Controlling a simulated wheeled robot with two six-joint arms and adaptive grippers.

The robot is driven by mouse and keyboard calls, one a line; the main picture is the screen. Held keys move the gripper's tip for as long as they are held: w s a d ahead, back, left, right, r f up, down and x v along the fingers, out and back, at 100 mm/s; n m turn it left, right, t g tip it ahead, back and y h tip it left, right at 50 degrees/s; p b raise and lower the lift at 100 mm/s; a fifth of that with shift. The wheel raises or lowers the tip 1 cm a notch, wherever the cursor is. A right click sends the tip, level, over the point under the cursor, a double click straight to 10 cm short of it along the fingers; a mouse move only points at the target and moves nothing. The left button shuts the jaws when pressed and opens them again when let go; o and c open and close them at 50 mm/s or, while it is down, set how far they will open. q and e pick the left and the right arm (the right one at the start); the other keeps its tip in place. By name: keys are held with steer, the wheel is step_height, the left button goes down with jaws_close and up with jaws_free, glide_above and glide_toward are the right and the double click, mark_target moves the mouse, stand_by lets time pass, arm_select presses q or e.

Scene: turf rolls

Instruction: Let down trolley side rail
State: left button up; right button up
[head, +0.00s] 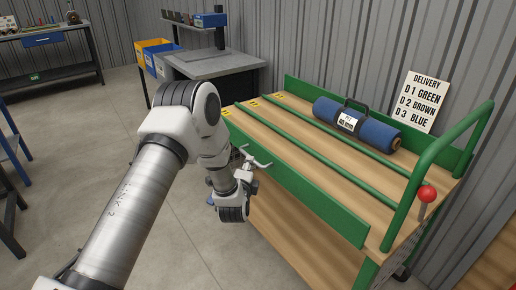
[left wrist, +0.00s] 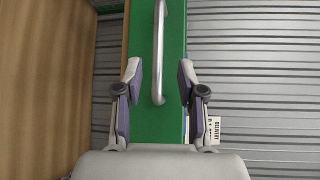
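The trolley's green side rail (head: 305,195) stands upright along the near edge of the wooden deck (head: 300,140). In the left wrist view the green rail (left wrist: 143,120) fills the middle, with a silver bar handle (left wrist: 159,45) on it. My left gripper (head: 254,159) is at the rail's outer face, toward its left end. In the left wrist view my left gripper (left wrist: 159,70) is open, one finger on each side of the handle. My arm hides part of the rail's left end. My right gripper is not in view.
A blue turf roll (head: 357,124) with a black handle lies on the deck. A red knob (head: 427,194) stands at the trolley's right end by a green push bar (head: 418,172). A delivery sign (head: 418,101) is behind.

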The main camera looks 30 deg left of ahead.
arm_select(q)
steer(key=x, duration=0.6)
steer(key=shift+w+a+f+b, duration=0.1)
steer(key=shift+w+f+b, duration=0.15)
steer(key=shift+b, duration=0.1)
steer(key=shift+r, duration=0.1)
jaws_close()
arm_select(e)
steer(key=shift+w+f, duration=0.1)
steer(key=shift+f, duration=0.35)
